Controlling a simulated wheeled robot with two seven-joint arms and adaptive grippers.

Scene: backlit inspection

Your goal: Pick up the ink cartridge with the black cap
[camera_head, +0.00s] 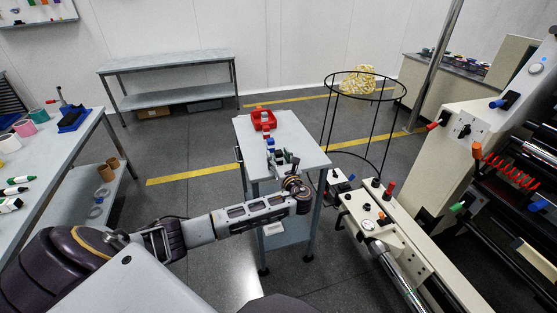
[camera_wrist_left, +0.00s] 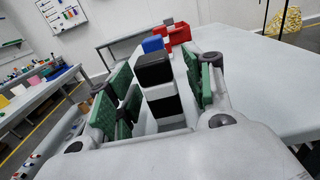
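The ink cartridge with the black cap (camera_wrist_left: 154,69) stands in the left wrist view, with a pale body and a dark band below the cap. My left gripper (camera_head: 283,160) is over the small grey table in the head view. In the wrist view its green-padded fingers stand apart on both sides of the cartridge. A narrow gap shows on the cap's right side; contact lower down cannot be made out. In the head view the gripper mostly hides this cartridge. A blue-capped cartridge (camera_wrist_left: 152,44) stands just behind it. My right gripper is not in view.
A red bin (camera_head: 263,119) stands at the far end of the small grey table (camera_head: 301,139), beyond the row of cartridges. The table's right side is clear. A black wire stand (camera_head: 327,128) and a large machine (camera_head: 470,135) are to the right.

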